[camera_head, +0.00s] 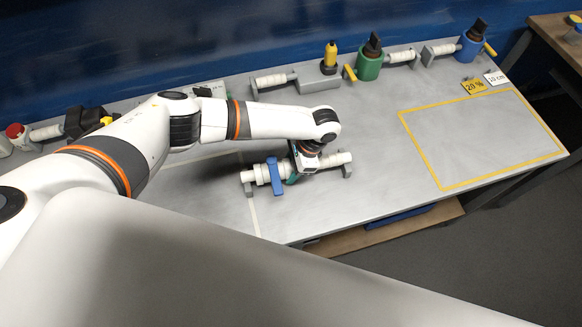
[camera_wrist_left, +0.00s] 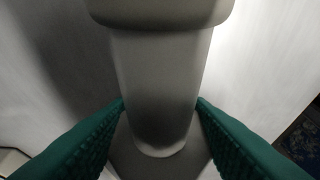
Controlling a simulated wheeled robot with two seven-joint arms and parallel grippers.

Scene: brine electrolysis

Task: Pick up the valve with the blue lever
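The valve with the blue lever (camera_head: 276,178) lies near the front edge of the grey table, its white pipe (camera_head: 262,176) running left to right on grey supports. My left gripper (camera_head: 295,176) is lowered over this pipe, just right of the blue lever. In the left wrist view its two green fingers (camera_wrist_left: 160,100) lie on either side of a white pipe section (camera_wrist_left: 165,75), with their tips close to its sides. I cannot tell whether they press on it. The blue lever is not visible in the left wrist view. My right gripper is not seen.
Behind stand a yellow-topped valve (camera_head: 330,56), a green valve (camera_head: 369,62) and a blue valve (camera_head: 469,46) with pipes. A yellow-outlined area (camera_head: 480,135) on the right is bare. A red-capped item (camera_head: 16,133) is at far left.

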